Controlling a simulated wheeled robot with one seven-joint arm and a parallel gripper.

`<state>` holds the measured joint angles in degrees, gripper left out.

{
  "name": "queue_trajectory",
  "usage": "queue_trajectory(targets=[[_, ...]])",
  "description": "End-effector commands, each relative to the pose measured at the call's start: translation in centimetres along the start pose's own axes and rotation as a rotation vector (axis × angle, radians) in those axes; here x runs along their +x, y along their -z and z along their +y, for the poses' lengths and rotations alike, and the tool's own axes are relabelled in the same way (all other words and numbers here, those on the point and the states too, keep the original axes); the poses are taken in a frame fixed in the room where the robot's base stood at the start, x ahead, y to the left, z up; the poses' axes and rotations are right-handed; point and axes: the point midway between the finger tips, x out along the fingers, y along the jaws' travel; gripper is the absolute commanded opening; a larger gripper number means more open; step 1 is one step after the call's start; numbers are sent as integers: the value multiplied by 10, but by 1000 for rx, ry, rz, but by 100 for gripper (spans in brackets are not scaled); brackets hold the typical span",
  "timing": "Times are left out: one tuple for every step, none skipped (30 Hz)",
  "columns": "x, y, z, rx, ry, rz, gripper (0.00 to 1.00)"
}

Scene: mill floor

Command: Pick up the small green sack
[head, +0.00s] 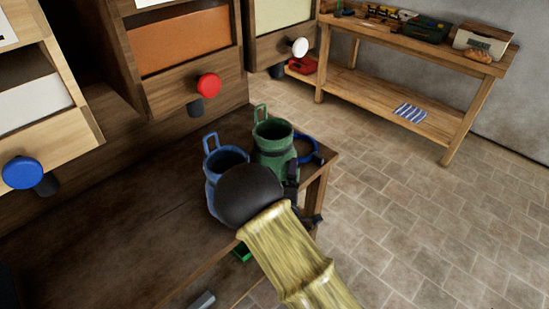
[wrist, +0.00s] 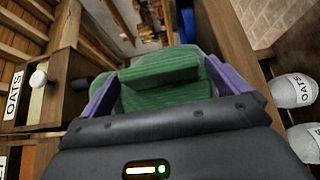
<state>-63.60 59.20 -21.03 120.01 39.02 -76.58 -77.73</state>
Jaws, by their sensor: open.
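A green, ribbed, cloth-like thing that looks like the small green sack (wrist: 165,70) fills the middle of the wrist view, with a thick fold across its top. My gripper (wrist: 160,88) is open, with one purple finger on each side of it. I cannot tell whether the fingers touch it.
Drawers with coloured knobs line the back left. A wooden bench (head: 390,98) stands beyond open floor.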

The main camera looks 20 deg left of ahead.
Motion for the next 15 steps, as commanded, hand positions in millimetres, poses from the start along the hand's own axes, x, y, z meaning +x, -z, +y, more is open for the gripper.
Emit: queue_trajectory(targets=[[2, 0, 0, 0, 0, 0, 100], [2, 0, 0, 0, 0, 0, 100], [2, 0, 0, 0, 0, 0, 100], [2, 0, 0, 0, 0, 0, 100], [2, 0, 0, 0, 0, 0, 100], [1, 0, 0, 0, 0, 0, 100], [1, 0, 0, 0, 0, 0, 100], [1, 0, 0, 0, 0, 0, 100], [1, 0, 0, 0, 0, 0, 100], [1, 0, 0, 0, 0, 0, 100], [1, 0, 0, 0, 0, 0, 100], [1, 0, 0, 0, 0, 0, 100], [1, 0, 0, 0, 0, 0, 100], [1, 0, 0, 0, 0, 0, 100], [1, 0, 0, 0, 0, 0, 100]])
